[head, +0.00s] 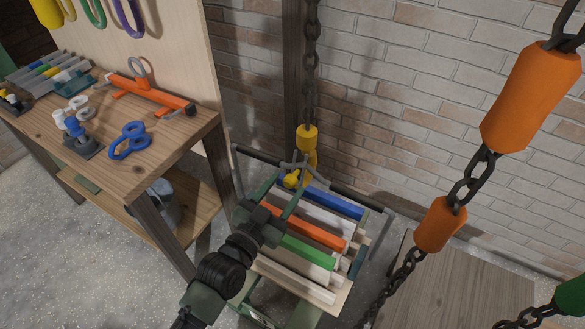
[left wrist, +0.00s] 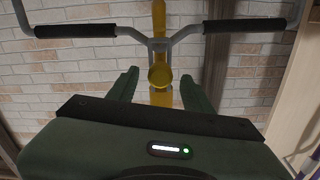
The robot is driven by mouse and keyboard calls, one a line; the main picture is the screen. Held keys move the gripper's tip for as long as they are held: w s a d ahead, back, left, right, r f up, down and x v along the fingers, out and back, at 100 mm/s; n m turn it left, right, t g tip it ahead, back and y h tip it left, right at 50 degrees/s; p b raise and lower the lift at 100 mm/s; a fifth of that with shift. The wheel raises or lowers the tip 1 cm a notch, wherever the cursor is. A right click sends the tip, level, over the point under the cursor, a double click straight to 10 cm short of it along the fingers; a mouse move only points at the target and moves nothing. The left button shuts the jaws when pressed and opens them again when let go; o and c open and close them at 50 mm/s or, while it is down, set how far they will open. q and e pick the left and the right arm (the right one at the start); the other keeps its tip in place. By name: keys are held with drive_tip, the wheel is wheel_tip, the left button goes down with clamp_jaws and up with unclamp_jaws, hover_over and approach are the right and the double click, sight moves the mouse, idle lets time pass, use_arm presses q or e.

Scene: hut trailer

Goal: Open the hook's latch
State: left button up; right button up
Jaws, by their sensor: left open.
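The yellow hook (head: 307,138) hangs from a dark chain in front of the brick wall. A grey handlebar-like bar with black grips (head: 344,195) is at the hook's lower part. A yellow round-ended piece (head: 292,181), perhaps the latch, sticks out towards my left gripper. My dark green left gripper (head: 288,184) is open, with its fingers around this area. In the left wrist view the round yellow end (left wrist: 160,76) lies between the two fingertips, with gaps on both sides. Whether the latch is open or closed cannot be told. My right gripper is not in view.
Below my left gripper is a rack of coloured bars (head: 308,249). A wooden workbench (head: 112,150) with tools stands at the left. Chains with orange sleeves (head: 532,95) hang at the right, near the camera. A wooden board (head: 455,290) is at the lower right.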

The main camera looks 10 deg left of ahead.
sight(296, 172)
use_arm(q)
drive_tip(key=x, duration=0.5)
drive_tip(key=shift+w+d, duration=0.15)
drive_tip(key=shift+w, duration=0.2)
clamp_jaws()
drive_tip(key=shift+f, duration=0.1)
idle(1.0)
